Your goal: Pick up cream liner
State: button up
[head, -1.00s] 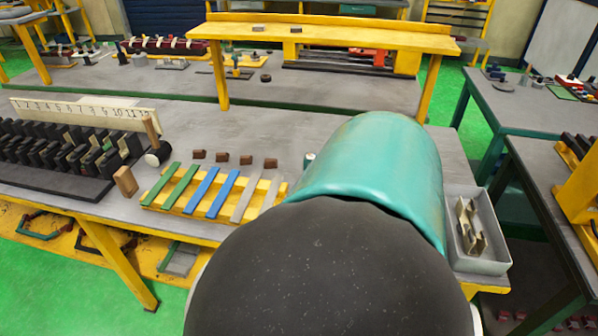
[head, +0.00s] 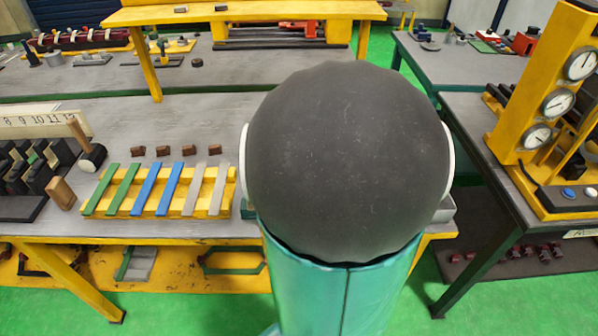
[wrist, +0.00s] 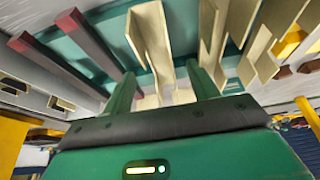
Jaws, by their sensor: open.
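Several cream liners, folded channel-like strips, show in the wrist view. One cream liner (wrist: 150,38) appears between and beyond the fingertips of my gripper (wrist: 162,78). More liners (wrist: 262,40) are to its right. The green fingers are apart, with no liner clearly held between them; I cannot tell the exact gap to the nearest liner. In the head view my dark, rounded arm link hides my gripper and most of the pale box (head: 447,209) at the bench's right end.
A yellow rack (head: 148,205) of green, blue and pale slats lies left of my arm. Several brown blocks (head: 189,150) sit behind it. A mallet (head: 88,150) stands farther left. A yellow gauge stand (head: 545,100) is on the right bench. Dark red bars (wrist: 75,28) show in the wrist view.

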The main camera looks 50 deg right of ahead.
jog(key=shift+x, duration=2.35)
jog(key=shift+c, duration=0.2)
jog(key=c, duration=0.8)
